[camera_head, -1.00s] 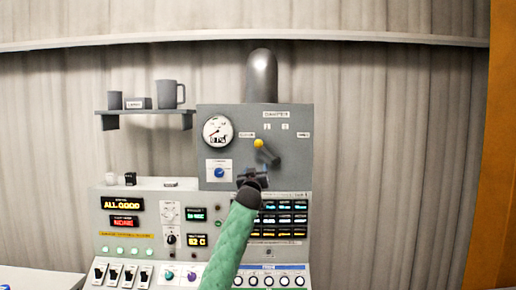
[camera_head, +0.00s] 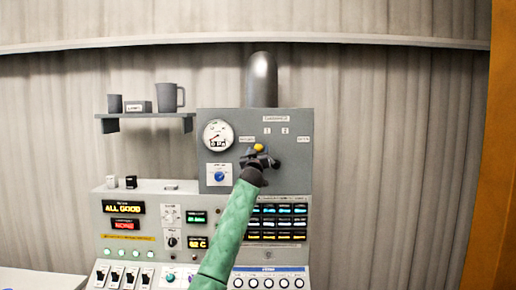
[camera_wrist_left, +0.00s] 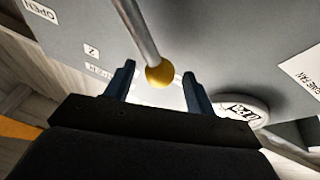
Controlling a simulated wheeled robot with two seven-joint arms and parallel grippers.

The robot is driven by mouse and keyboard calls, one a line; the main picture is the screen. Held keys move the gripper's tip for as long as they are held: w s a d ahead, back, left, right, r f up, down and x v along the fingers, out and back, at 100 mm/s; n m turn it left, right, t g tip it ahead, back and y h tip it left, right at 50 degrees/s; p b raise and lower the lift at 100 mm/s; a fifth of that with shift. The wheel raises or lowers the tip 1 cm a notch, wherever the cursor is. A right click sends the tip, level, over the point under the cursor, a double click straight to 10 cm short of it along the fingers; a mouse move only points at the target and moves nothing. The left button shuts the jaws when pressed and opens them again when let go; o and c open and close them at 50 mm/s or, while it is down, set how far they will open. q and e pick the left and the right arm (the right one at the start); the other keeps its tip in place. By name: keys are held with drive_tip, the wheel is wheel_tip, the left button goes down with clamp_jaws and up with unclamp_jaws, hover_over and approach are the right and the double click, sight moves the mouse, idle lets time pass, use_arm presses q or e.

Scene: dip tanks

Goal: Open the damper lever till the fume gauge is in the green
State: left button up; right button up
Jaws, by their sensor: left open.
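The damper lever has a yellow ball knob (camera_head: 259,147) and stands on the grey damper panel (camera_head: 288,182). My left gripper (camera_head: 260,158) is open right at the knob and partly covers the lever. In the left wrist view the yellow knob (camera_wrist_left: 160,73) shows between the two open fingers (camera_wrist_left: 159,80), with a gap on each side. The metal lever rod (camera_wrist_left: 138,30) runs up from it. My right gripper is out of view.
A blue knob (camera_head: 219,176) sits below the gauge. A shelf (camera_head: 150,116) with grey mugs is at the left. The console (camera_head: 180,255) with switches, dials and lit displays lies below. A grey pipe (camera_head: 262,80) rises above the panel.

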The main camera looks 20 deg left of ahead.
use_arm(q)
drive_tip(key=shift+w+r, duration=0.15)
drive_tip(key=shift+w, duration=0.3)
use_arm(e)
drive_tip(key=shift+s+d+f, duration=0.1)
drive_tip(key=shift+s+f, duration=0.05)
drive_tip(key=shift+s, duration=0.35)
